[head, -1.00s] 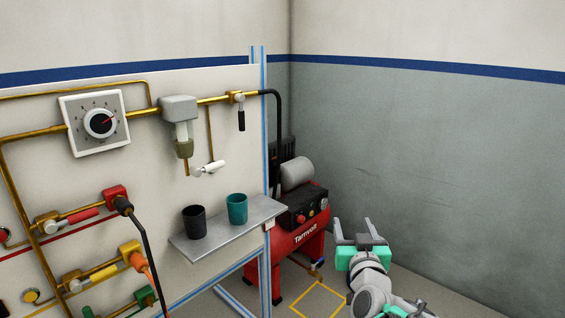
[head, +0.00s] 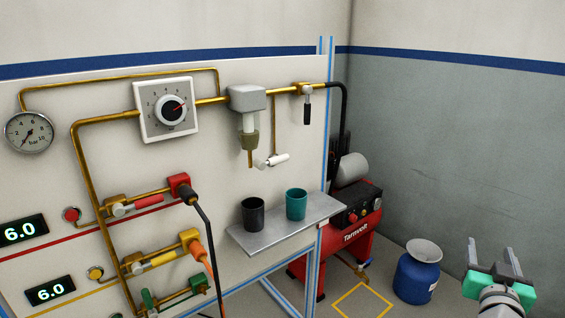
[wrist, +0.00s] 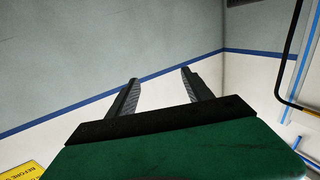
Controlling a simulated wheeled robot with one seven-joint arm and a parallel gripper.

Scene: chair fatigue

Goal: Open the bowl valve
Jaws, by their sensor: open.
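A grey-topped filter unit (head: 247,97) with a clear and olive bowl (head: 250,138) hangs on the brass pipe of the wall panel. A short brass stem points down from the bowl. Just right of it, a valve with a white lever (head: 278,159) sits at the end of a thin brass drop pipe; the lever lies nearly level. Which of these is the bowl valve is not labelled. My gripper (head: 493,256) is at the lower right, far from the panel, open and empty. In the wrist view its two fingers (wrist: 159,80) are apart, facing bare wall.
A shelf (head: 265,240) below the bowl holds a black cup (head: 253,215) and a teal cup (head: 296,203). A red compressor (head: 345,240) and a blue canister (head: 417,275) stand between the panel and my gripper. A black-handled valve (head: 307,108) is at the upper right.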

